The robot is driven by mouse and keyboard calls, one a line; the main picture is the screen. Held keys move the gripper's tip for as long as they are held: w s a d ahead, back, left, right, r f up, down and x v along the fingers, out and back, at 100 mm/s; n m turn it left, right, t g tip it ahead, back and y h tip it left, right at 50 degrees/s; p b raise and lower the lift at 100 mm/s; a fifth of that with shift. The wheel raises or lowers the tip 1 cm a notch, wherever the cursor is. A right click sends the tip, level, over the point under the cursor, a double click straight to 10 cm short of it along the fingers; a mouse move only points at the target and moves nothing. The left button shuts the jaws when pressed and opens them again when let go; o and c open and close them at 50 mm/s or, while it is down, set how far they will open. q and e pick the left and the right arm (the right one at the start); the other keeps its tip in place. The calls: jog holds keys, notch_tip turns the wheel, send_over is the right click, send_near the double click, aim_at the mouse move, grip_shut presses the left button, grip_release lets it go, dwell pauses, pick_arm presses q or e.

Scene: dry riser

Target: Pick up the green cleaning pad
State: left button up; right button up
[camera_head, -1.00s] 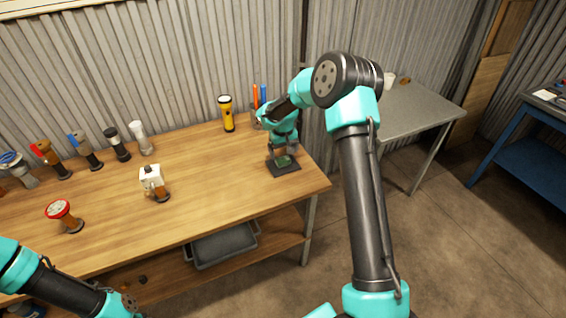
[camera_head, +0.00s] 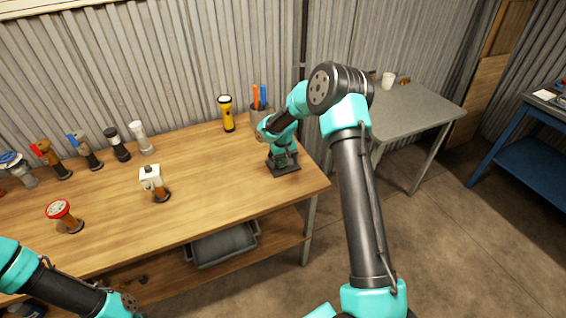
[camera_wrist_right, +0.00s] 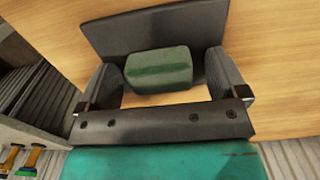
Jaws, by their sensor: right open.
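The green cleaning pad (camera_wrist_right: 158,70) is a small rounded block on a flat dark mat (camera_wrist_right: 150,30) in the right wrist view. In the head view the mat (camera_head: 284,170) lies near the table's right end, and my gripper mostly hides the pad. My right gripper (camera_head: 282,160) is low over the mat, pointing down. In the right wrist view its fingers (camera_wrist_right: 163,66) are open, one on each side of the pad, and I cannot tell whether they touch it. My left arm shows at the lower left, but its gripper is out of view.
A grey cup with orange and blue items (camera_head: 260,112) stands just behind my right gripper. A yellow flashlight (camera_head: 227,114) is left of it. A white-headed item (camera_head: 152,179), a red-rimmed one (camera_head: 60,210) and several flashlights stand farther left. The table between is clear.

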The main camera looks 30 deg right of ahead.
aim_at(283, 160)
jog(key=c, duration=1)
jog(key=shift+r, duration=0.1)
jog(key=shift+r, duration=0.45)
notch_tip(283, 160, up, 3)
jog(key=shift+s+a+f, duration=0.1)
jog(key=shift+s+f, duration=0.05)
jog(key=shift+f, duration=0.05)
jog(key=s+a, duration=0.2)
jog(key=s, duration=0.2)
jog(key=s+a+r, duration=0.1)
jog(key=s+a, duration=0.2)
jog(key=s, duration=0.2)
jog(key=s+a, duration=0.3)
jog(key=s, duration=0.1)
jog(key=shift+s+a+r, duration=0.1)
jog(key=shift+s+r, duration=0.05)
jog(key=shift+s, duration=0.05)
